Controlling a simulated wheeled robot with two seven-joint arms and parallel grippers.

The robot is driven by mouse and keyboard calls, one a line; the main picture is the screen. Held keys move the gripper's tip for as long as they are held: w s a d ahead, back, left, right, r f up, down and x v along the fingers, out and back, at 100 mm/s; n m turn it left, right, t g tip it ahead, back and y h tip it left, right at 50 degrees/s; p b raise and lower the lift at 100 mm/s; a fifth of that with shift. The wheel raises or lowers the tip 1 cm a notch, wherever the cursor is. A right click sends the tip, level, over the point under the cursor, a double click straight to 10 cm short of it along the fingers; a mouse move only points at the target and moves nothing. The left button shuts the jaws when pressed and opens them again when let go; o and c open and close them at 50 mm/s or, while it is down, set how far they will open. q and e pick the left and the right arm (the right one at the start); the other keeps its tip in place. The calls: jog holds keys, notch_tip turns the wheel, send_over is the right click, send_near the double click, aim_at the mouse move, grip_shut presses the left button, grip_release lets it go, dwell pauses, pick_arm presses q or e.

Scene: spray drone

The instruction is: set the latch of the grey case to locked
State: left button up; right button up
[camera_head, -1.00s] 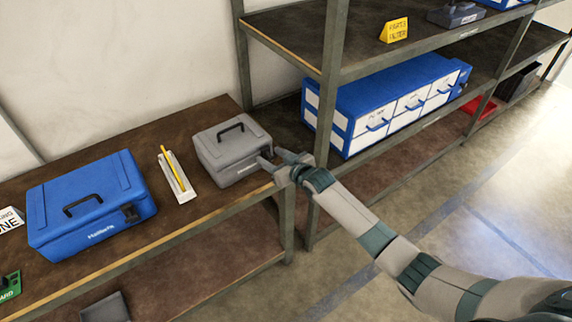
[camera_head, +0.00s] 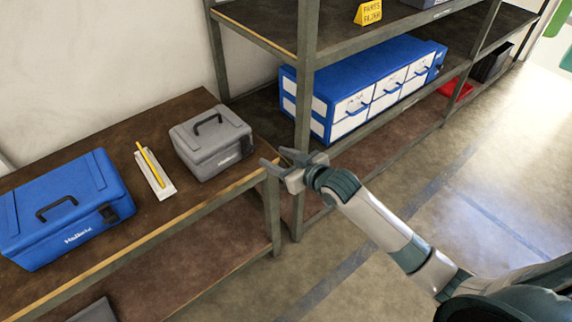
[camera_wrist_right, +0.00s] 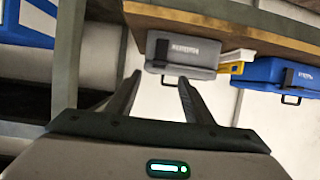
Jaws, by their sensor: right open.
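The grey case (camera_head: 205,158) stands shut on the brown table, its black handle (camera_head: 208,122) on the lid. It also shows upside down in the right wrist view (camera_wrist_right: 192,58). Its dark latch (camera_wrist_right: 161,50) is on the front face; its setting is too small to tell. My right gripper (camera_head: 272,157) is open and empty just right of the case, its fingers pointing left towards it without touching. In the right wrist view the spread fingers (camera_wrist_right: 160,80) have the case beyond their tips. My left gripper is not in view.
A blue case (camera_head: 65,215) stands at the table's left. A white tray with a yellow pencil-like stick (camera_head: 152,168) lies between the cases. A shelf post (camera_head: 304,120) rises close behind my right gripper, with a blue drawer unit (camera_head: 370,85) on the shelf. The floor at right is clear.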

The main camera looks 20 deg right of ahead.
jog(key=shift+b+v, duration=0.3)
jog(key=shift+v, duration=1.7)
jog(key=s+d+f+m+g+h+b, duration=0.1)
jog(key=s+d+f, duration=0.15)
jog(key=f, duration=0.95)
jog(key=s+d+f+m+g+h, duration=0.1)
jog(key=d+f+h, duration=0.15)
jog(key=f, duration=0.95)
jog(key=s+d+f+g, duration=0.2)
jog(key=s+f, duration=0.3)
jog(key=f, duration=0.4)
jog(key=s+d+f+g, duration=0.1)
jog(key=s+d+f, duration=0.1)
jog(key=s+f, duration=0.55)
jog(key=s+f+g+h+b, duration=0.1)
jog(key=s+f+g+h, duration=0.15)
jog(key=s+f, duration=1.25)
jog(key=s+a+f+g, duration=0.1)
jog(key=s+f, duration=0.1)
jog(key=s, duration=0.6)
jog(key=s+a+f+g, duration=0.1)
jog(key=s+f+g, duration=0.1)
jog(key=s, duration=0.6)
jog(key=s+a+f+g+b, duration=0.1)
jog(key=s+f, duration=0.3)
jog(key=s, duration=0.4)
jog(key=shift+s+a+y, duration=0.15)
jog(key=shift+s+y, duration=0.15)
jog(key=shift+y, duration=0.1)
